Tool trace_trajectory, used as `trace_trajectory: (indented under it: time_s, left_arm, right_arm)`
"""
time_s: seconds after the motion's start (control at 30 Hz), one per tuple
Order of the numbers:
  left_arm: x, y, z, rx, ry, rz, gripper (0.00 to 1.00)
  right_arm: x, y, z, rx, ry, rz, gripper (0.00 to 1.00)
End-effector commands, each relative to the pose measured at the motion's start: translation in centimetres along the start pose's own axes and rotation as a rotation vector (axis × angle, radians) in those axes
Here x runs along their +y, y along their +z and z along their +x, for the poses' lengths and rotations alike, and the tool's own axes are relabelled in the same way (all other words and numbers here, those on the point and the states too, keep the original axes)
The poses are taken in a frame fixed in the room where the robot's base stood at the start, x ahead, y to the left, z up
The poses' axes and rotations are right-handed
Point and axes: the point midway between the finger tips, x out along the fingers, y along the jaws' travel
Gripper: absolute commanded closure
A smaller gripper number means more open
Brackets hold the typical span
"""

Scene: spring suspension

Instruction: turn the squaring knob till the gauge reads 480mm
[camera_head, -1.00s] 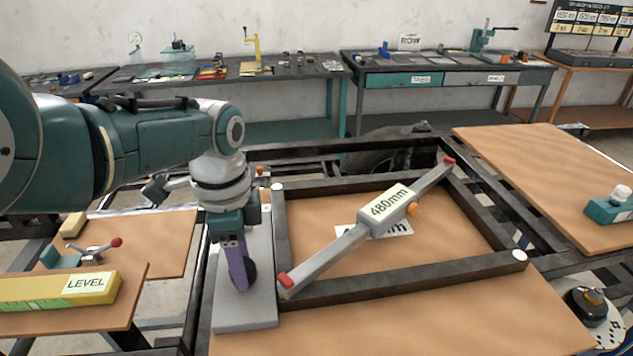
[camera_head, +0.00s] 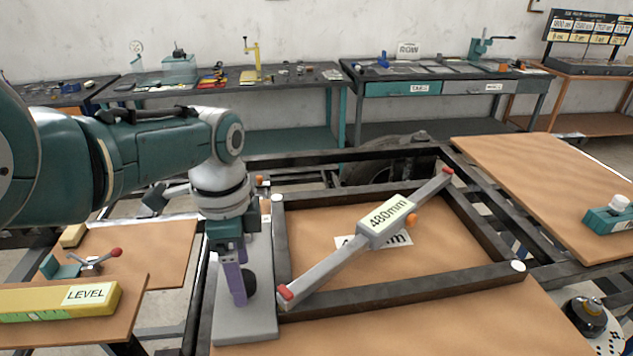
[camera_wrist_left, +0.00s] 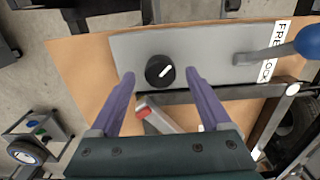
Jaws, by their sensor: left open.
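The squaring knob (camera_wrist_left: 160,71) is a black round knob with a white pointer line, on a grey plate (camera_wrist_left: 205,50). It also shows in the head view (camera_head: 249,281), partly behind my gripper. My left gripper (camera_wrist_left: 158,76) is open, its purple fingers on either side of the knob and apart from it in the picture; it also shows in the head view (camera_head: 240,300). The gauge (camera_head: 388,216) is a grey diagonal bar with red tips across a dark rectangular frame (camera_head: 400,288). Its label reads 480mm. My right gripper is not in view.
A yellow level (camera_head: 60,302) and a small toggle clamp (camera_head: 85,264) lie on the left board. A blue-knobbed lever (camera_wrist_left: 308,42) stands at the plate's far end, beside partly hidden lettering. Workbenches line the back wall.

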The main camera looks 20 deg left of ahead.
Motion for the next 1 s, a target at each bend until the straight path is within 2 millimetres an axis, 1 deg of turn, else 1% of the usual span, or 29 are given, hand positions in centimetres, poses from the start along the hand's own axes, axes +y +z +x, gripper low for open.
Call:
trace_trajectory:
  time_s: [0.03,0.2,0.4,0.5,0.6,1.0]
  left_arm:
    - [-0.1,0.0,-1.5,0.001,-0.003,0.000,0.19]
    - [0.0,0.0,-5.1,0.002,-0.004,0.000,0.19]
    - [-0.1,0.0,-7.7,0.001,-0.004,0.001,0.19]
    - [-0.1,0.0,-8.6,0.001,-0.003,0.001,0.19]
    - [0.0,0.0,-9.0,0.000,-0.001,0.000,0.19]
    - [0.0,0.0,-9.1,0.000,-0.001,0.000,0.19]
  right_arm:
    - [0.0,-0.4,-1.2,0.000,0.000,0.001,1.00]
    - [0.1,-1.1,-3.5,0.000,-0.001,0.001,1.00]
    - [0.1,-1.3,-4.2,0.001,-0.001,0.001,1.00]
    - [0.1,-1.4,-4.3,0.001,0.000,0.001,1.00]
    - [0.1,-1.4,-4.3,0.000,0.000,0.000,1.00]
    - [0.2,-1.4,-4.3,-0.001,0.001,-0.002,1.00]
